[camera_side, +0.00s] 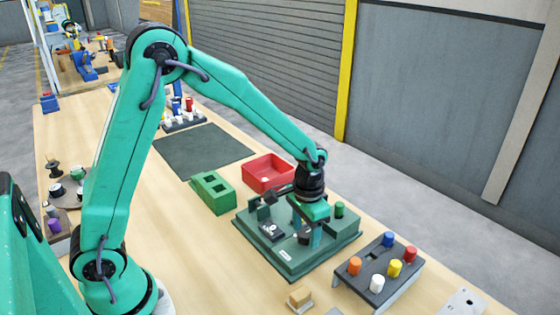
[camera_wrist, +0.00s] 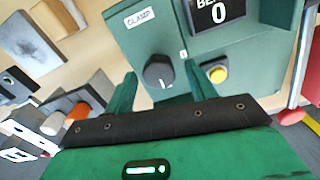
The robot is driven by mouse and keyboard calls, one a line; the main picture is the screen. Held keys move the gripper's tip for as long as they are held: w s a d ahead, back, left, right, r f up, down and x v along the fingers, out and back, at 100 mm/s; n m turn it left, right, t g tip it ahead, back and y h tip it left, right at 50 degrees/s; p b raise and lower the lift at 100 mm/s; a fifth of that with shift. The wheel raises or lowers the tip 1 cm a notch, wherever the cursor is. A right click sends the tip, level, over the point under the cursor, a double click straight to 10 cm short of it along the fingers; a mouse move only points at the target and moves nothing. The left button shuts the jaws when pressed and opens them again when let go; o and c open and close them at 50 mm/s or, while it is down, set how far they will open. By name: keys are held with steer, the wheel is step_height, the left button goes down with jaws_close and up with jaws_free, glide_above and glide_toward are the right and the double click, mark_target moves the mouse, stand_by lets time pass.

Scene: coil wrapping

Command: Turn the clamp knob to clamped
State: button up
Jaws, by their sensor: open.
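The clamp knob (camera_wrist: 158,70) is round and black with a white pointer line, on a green panel under a white CLAMP label (camera_wrist: 140,18). Its line points towards the bottom of the wrist view. My gripper (camera_wrist: 163,76) is open, with one green finger on each side of the knob and visible gaps between them. I cannot tell how far the fingertips are above the panel. In the side view my gripper (camera_side: 307,235) points down over the green fixture (camera_side: 283,255). The knob cannot be made out clearly there.
In the side view, a red bin (camera_side: 268,165) and a green block (camera_side: 212,190) stand behind the fixture. A rack with coloured pegs (camera_side: 383,270) stands to its right.

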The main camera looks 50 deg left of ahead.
steer(key=shift+f, duration=0.1)
steer(key=c, duration=1)
steer(key=shift+n, duration=0.4)
steer(key=n, duration=0.4)
steer(key=shift+a, duration=0.1)
steer(key=n, duration=0.4)
steer(key=shift+n, duration=0.3)
steer(key=n, duration=0.4)
steer(key=shift+n, duration=2.3)
steer(key=shift+s, duration=0.1)
